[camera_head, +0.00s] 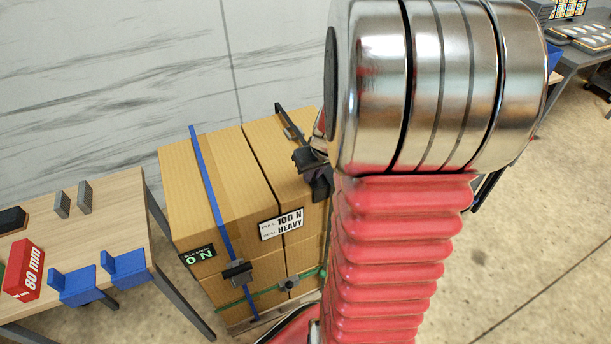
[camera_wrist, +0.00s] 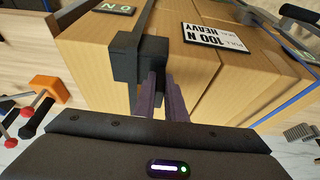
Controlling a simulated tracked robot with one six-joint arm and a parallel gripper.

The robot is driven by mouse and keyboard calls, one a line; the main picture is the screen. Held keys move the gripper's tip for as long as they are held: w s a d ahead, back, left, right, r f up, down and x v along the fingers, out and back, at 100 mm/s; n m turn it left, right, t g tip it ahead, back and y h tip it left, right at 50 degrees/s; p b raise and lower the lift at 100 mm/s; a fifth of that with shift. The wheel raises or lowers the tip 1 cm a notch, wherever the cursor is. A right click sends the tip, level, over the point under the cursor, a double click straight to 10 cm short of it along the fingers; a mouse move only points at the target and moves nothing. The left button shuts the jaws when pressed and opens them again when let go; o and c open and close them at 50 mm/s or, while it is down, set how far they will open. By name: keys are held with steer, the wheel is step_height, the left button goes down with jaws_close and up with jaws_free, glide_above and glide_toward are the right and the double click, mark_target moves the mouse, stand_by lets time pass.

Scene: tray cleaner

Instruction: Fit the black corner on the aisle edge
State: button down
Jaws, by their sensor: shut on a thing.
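My gripper (camera_head: 318,170) is at the right upper edge of the stacked cardboard boxes (camera_head: 235,175), partly hidden behind my arm. In the wrist view its two dark purple fingers (camera_wrist: 163,98) are shut on a blocky black corner (camera_wrist: 138,60). The corner is at the edge of a box, where a dark strap (camera_wrist: 149,18) crosses the cardboard; whether it is seated on the edge or just off it, I cannot tell. In the head view a black strap (camera_head: 289,121) runs over the top of the right box towards my gripper. The held corner is hard to make out there.
A blue strap (camera_head: 209,185) and a green strap (camera_head: 255,296) bind the boxes, with black buckles in front. A label reads 100 N HEAVY (camera_head: 282,224). A wooden table (camera_head: 125,205) at left holds blue holders (camera_head: 125,266) and a red 80 mm block (camera_head: 22,270).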

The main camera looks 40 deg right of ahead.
steer(key=shift+s+d+f, duration=0.1)
steer(key=shift+s+d, duration=0.05)
steer(key=shift+d, duration=0.25)
steer(key=shift+f, duration=0.25)
steer(key=c, duration=1.7)
jaws_free()
steer(key=shift+c, duration=0.2)
steer(key=v, duration=1.3)
steer(key=shift+s+r, duration=0.15)
steer(key=shift+r, duration=0.1)
